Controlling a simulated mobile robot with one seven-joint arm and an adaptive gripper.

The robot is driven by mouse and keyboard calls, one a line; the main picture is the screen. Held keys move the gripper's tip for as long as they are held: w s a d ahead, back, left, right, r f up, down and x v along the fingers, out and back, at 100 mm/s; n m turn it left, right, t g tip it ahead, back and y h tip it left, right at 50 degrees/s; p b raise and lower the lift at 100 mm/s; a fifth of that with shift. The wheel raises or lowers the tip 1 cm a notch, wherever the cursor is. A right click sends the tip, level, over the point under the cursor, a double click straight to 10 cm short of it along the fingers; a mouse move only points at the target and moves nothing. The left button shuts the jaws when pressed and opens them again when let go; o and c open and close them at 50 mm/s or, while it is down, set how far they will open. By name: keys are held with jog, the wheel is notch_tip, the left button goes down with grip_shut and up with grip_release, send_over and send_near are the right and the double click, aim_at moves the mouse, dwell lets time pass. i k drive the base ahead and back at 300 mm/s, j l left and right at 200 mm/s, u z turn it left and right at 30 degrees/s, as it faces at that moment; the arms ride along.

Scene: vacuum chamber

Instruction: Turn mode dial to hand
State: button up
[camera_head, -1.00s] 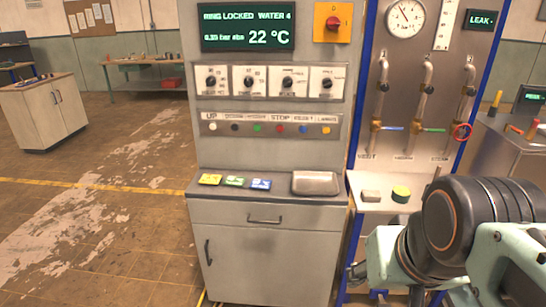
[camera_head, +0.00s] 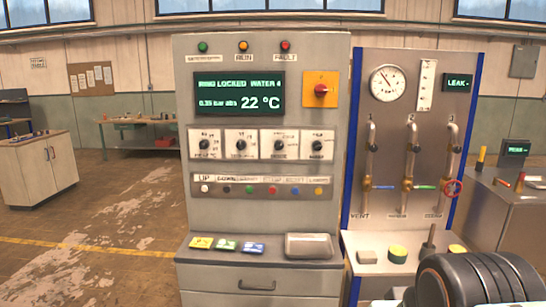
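The grey control cabinet (camera_head: 340,120) faces me in the middle of the view. A row of several black dials on white plates crosses its front: the leftmost dial (camera_head: 206,145), the second dial (camera_head: 241,145), the third dial (camera_head: 279,145) and the rightmost dial (camera_head: 317,145). Their small labels are too blurred to tell surely which is the mode dial or where it points. My black arm link shows at the bottom right, well below and right of the dials. My gripper is outside the picture.
A green-lit display (camera_head: 240,93) and red rotary switch (camera_head: 321,90) sit above the dials, coloured buttons (camera_head: 273,190) below. The cabinet shelf holds coloured cards (camera_head: 226,245) and a grey box (camera_head: 309,246). A valve panel (camera_head: 390,130) stands right. Floor at left is open.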

aim_at(279, 145)
jog(key=i+j, duration=0.8)
jog(key=i, duration=0.2)
jog(key=i+j+z, duration=0.4)
jog(key=k+l+u, duration=0.4)
jog(key=i+j, duration=0.05)
jog(key=i, duration=0.05)
